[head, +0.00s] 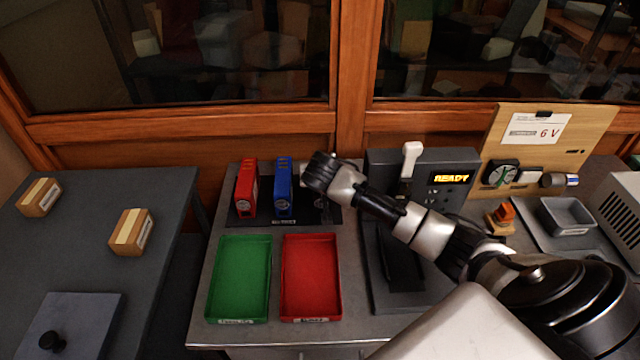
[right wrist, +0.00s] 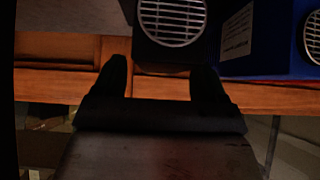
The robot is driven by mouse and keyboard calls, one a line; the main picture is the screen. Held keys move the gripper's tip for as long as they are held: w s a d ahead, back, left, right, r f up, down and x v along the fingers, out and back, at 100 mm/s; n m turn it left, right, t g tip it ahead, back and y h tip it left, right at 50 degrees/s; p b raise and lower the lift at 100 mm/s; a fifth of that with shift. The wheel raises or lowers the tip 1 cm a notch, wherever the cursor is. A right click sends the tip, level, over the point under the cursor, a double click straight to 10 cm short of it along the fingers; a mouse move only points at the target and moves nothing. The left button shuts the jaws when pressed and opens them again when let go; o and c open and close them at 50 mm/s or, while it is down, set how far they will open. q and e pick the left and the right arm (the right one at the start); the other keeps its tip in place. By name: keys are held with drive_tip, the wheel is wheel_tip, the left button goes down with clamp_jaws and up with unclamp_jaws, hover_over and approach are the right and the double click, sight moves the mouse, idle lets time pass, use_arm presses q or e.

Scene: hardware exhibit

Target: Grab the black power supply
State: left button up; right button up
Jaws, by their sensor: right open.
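The black power supply (right wrist: 172,22), a dark box with a round pale grille, shows at the top middle of the right wrist view. My right gripper (right wrist: 160,78) is open, with one dark finger on each side of the grille's line and nothing between them. The box looks beyond the fingertips; I cannot tell whether they touch it. In the head view my right wrist hides most or all of the black power supply, at the right end of the dark rack. My left gripper is not in view.
A blue power supply (head: 283,187) and a red one (head: 247,188) stand left of my wrist. Green (head: 240,278) and red (head: 311,278) trays lie in front. A test station (head: 455,178) reading READY stands to the right.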

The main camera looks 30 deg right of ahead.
drive_tip(key=shift+x, duration=1.05)
clamp_jaws()
drive_tip(key=shift+r, duration=0.1)
